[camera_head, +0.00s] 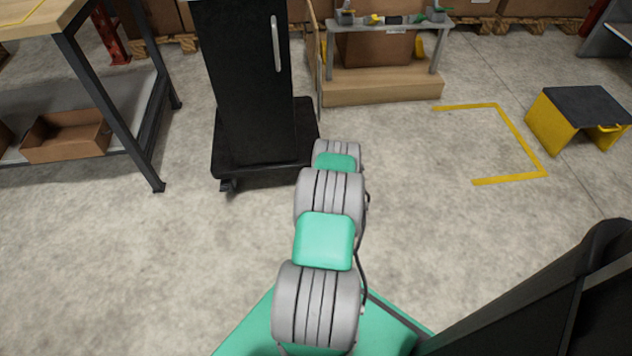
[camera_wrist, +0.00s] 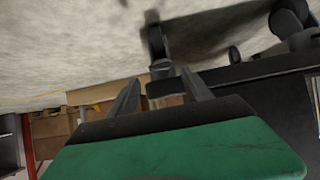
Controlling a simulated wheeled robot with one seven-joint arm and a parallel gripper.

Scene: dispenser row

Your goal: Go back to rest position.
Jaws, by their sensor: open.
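My gripper (camera_wrist: 162,98) shows in the wrist view, its two dark fingers apart with nothing seen between them. The green body behind the fingers fills the bottom of that view. In the head view my grey and green arm reaches forward from my base toward a black cabinet; the gripper itself is hidden there. The black cabinet (camera_head: 248,85) with a light vertical handle stands on a dark wheeled base (camera_head: 265,165) just beyond the arm. Its dark base and casters (camera_wrist: 290,18) appear close to the fingers in the wrist view, which looks tilted or upside down.
A workbench (camera_head: 110,90) with a cardboard box (camera_head: 66,137) on its lower shelf stands at the left. A small bench with tools (camera_head: 388,22) is behind right. A yellow and black step (camera_head: 580,115) stands at the right beside yellow floor tape. The floor between is clear.

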